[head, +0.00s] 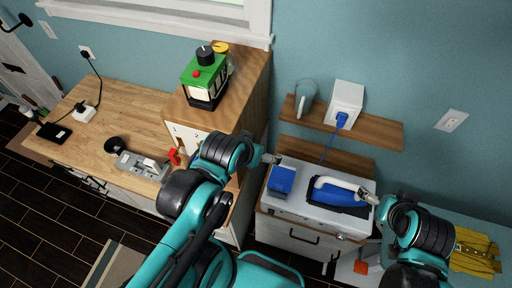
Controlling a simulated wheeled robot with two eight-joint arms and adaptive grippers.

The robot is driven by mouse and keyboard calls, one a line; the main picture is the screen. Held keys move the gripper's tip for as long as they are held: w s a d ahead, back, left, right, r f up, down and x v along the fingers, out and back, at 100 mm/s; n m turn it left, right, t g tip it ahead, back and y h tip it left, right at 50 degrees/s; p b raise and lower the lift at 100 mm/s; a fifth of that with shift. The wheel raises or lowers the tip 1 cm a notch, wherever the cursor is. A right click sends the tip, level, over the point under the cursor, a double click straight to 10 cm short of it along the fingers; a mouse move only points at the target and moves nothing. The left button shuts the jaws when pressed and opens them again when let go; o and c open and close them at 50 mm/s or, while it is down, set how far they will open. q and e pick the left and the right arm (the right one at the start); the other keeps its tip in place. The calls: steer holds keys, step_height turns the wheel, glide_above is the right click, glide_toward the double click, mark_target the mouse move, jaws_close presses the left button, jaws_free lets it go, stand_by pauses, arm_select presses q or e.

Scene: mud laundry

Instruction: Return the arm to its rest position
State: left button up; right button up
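My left arm comes up from the bottom middle. Its gripper (273,159) points right and hangs just behind the blue box at the left end of the white-topped cabinet. My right arm comes in from the lower right. Its gripper (372,199) points left and is at the right end of a white curved handle (335,183) over a blue pad (338,196). I cannot tell whether it touches or grips the handle. The fingers of both grippers are too small to read.
The white-topped cabinet (290,209) carries the blue box (282,180). A wall shelf (374,131) holds a white box (345,103) with a blue plug. A green lantern (204,78) stands on the tall wooden cabinet. A grey device (142,166) sits on the left counter. Yellow cloth (474,250) lies at right.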

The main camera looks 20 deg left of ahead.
step_height(320, 180, down, 34)
steer(key=b, duration=3.4)
steer(key=shift+d+f, duration=0.15)
